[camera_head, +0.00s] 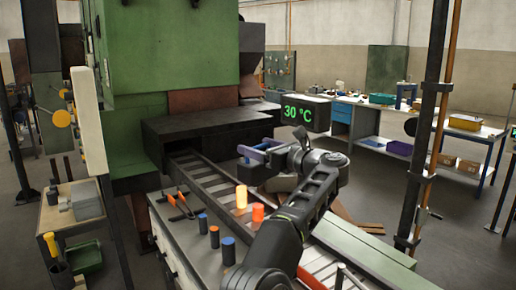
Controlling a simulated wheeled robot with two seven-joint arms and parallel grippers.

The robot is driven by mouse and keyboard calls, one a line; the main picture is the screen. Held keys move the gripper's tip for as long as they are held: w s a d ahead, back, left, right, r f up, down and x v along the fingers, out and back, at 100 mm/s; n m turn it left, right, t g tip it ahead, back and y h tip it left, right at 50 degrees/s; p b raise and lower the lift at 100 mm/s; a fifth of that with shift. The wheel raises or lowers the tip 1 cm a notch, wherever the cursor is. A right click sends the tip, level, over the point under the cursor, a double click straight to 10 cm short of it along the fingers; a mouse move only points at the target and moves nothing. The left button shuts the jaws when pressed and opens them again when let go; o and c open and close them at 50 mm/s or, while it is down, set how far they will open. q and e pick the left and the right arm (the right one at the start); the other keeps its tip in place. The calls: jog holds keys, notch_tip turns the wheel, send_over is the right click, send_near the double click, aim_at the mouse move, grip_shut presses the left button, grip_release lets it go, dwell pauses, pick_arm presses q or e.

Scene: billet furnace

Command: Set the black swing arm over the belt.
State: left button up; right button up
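My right gripper is out of view.
The black furnace hood (210,131) is close behind left of my gripper. Several dark pegs with coloured tops (228,251) and orange-handled tongs (180,206) occupy the near bench.

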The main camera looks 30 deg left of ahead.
pick_arm(q)
jog(key=o, duration=0.4)
notch_tip(320, 180, up, 10)
jog(key=p, duration=0.8)
jog(key=shift+p, duration=0.3)
jog(key=shift+c, duration=0.2)
